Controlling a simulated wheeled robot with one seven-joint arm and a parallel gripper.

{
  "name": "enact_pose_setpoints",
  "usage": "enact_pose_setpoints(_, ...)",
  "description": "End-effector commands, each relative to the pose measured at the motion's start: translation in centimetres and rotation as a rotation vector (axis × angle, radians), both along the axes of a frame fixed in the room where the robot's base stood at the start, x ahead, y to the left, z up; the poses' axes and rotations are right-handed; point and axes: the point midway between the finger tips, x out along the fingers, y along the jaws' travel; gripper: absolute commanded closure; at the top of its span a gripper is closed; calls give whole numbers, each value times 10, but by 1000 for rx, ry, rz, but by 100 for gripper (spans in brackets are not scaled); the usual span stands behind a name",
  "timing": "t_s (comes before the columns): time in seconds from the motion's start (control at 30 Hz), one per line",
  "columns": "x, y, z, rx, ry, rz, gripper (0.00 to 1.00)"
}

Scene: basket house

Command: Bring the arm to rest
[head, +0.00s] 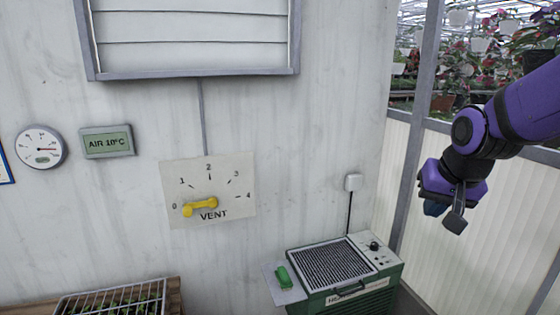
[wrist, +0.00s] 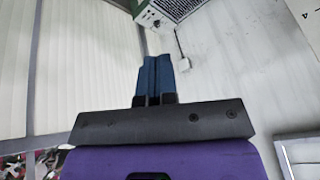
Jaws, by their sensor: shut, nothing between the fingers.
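My purple and black arm comes in from the right edge of the head view. My gripper (head: 437,208) hangs in the air at the right, in front of the pale ribbed panel wall. It is apart from everything around it. In the wrist view my gripper (wrist: 157,66) shows its two blue fingers closed together with nothing between them. The yellow vent handle (head: 200,206) on the VENT dial plate (head: 230,172) points left, near 0. It is well to the left of my gripper.
A green heater box (head: 345,270) stands below and left of my gripper; a green object (head: 284,276) lies on its side shelf. A grey post (head: 416,130) rises behind. A seedling tray (head: 110,300) is at lower left. A gauge (head: 40,147) and an AIR 10°C display (head: 107,142) hang on the wall.

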Motion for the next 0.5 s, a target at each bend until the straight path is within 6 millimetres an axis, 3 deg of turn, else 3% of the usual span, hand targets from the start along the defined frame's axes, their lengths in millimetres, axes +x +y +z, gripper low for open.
enact_pose_setpoints(0.2, -60, -3, 38, -55, -19, 90, 100)
enact_pose_setpoints(0.5, -139, -10, 63, -115, -30, 201, 100)
